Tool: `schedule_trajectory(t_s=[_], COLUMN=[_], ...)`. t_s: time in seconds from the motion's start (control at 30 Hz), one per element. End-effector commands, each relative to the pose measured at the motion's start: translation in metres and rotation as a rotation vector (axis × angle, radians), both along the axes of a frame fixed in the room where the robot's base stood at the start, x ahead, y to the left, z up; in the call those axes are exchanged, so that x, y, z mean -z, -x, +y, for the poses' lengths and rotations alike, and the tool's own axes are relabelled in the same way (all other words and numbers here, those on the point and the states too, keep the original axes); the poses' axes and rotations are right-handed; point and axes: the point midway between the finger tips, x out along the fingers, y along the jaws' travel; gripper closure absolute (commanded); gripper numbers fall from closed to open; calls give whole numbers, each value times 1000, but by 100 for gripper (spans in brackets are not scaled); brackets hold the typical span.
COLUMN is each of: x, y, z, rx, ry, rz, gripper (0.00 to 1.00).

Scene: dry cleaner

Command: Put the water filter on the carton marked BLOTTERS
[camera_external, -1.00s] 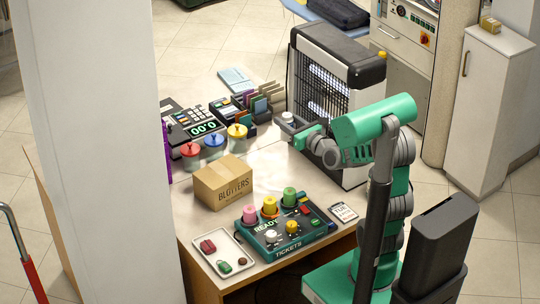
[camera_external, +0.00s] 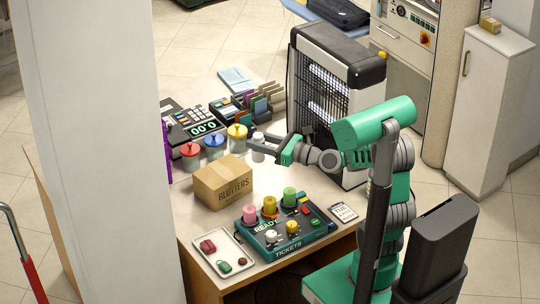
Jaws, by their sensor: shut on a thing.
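The carton marked BLOTTERS (camera_external: 223,183) is a closed brown cardboard box on the table, its lettering on the front face. My gripper (camera_external: 264,145) is shut on a small white bottle-like thing (camera_external: 258,151), which looks like the water filter. It is held roughly upright behind and to the right of the carton, apart from it. The fingers hide part of it. I cannot tell exactly how high it is above the table.
Jars with red, blue and yellow lids (camera_external: 214,146) stand close behind the carton. A ticket device (camera_external: 284,225) with coloured rolls is in front right of it. A small tray (camera_external: 222,253) lies at the front left. A tall black-grilled unit (camera_external: 325,90) stands behind my arm.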

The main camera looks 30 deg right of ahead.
Motion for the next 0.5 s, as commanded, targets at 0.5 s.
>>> schedule_trajectory(t_s=[0.5], x=[83], y=[-109], z=[21], rx=[1], ry=[1], rz=[1], gripper=[100])
